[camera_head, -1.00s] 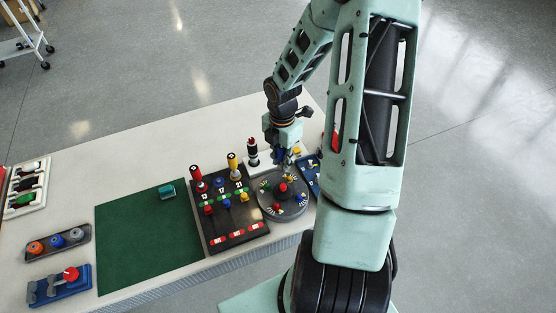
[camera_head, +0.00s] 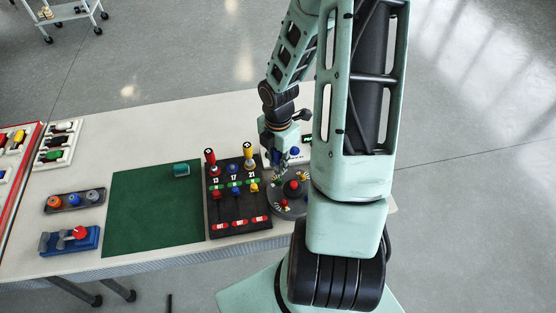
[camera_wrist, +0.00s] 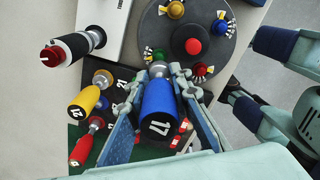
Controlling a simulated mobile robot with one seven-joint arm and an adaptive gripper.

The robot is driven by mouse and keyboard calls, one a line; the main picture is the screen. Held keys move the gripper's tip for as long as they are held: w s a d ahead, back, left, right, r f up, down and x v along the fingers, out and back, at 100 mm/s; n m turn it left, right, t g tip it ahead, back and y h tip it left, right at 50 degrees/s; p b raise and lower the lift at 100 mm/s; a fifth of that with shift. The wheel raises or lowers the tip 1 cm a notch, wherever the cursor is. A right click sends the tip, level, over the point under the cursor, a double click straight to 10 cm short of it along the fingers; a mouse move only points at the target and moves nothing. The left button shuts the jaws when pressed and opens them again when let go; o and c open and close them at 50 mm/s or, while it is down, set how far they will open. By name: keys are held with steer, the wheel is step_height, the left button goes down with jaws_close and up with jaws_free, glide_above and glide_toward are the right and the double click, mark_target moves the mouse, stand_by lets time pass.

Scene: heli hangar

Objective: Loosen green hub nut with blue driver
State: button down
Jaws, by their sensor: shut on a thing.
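The blue driver (camera_wrist: 158,103), marked 17, is held between the two fingers of my gripper (camera_wrist: 153,88) in the wrist view. Its silver socket end (camera_wrist: 157,69) lies over the near edge of the dark round hub (camera_wrist: 172,38); I cannot tell whether it touches a nut. The hub carries a red centre knob (camera_wrist: 193,46) and coloured nuts around it, including a yellow one (camera_wrist: 175,9). In the head view my gripper (camera_head: 273,160) is beside the hub (camera_head: 279,207), which my arm partly covers.
The black driver rack (camera_head: 240,212) stands left of the hub, with a red driver (camera_head: 210,158) and a yellow driver (camera_head: 249,152). A black-and-white tool (camera_wrist: 72,48) stands nearby. The green mat (camera_head: 150,215) is mostly free.

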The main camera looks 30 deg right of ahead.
steer(key=b, duration=0.4)
glide_above(278, 180)
steer(key=shift+d+f, duration=0.1)
steer(key=shift+f, duration=2.05)
steer(key=shift+f+b, duration=0.8)
steer(key=shift+f, duration=0.25)
